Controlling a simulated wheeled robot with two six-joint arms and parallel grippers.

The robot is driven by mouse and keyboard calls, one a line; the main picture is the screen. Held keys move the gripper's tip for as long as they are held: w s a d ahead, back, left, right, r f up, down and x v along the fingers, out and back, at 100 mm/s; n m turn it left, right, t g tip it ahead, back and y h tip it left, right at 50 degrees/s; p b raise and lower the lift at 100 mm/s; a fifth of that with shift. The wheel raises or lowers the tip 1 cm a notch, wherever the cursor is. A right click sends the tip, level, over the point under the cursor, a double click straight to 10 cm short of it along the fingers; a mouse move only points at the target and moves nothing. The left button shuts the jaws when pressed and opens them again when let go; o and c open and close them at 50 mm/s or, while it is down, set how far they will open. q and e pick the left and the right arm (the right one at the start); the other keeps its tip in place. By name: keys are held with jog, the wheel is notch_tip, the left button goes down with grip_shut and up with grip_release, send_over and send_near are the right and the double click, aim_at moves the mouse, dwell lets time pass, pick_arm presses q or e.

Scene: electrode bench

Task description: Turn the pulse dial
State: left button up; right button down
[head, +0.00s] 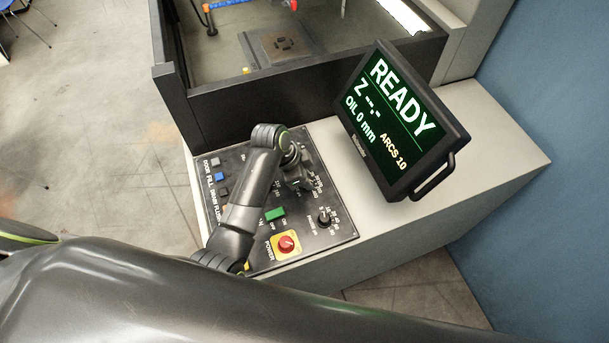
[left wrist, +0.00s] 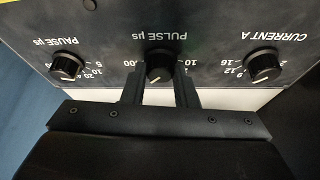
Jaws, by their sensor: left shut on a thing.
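The pulse dial (left wrist: 159,66) is a black round knob with a white pointer line, under the label PULSE µs in the left wrist view. My left gripper (left wrist: 160,88) has one finger on each side of this knob and is shut on it. In the head view my left gripper (head: 302,184) is down at the control panel (head: 255,236), and it and the wrist mostly hide the pulse dial. My right gripper does not show in either view.
The pause dial (left wrist: 67,65) and current dial (left wrist: 263,64) flank the pulse dial. A red power switch (head: 286,244), green switch (head: 275,213) and several small buttons share the panel. A monitor (head: 400,120) reading READY stands to the right; a dark-walled tank (head: 300,90) is behind.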

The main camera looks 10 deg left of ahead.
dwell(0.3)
pick_arm(q)
jog(key=o, duration=1)
jog(key=shift+d, duration=0.1)
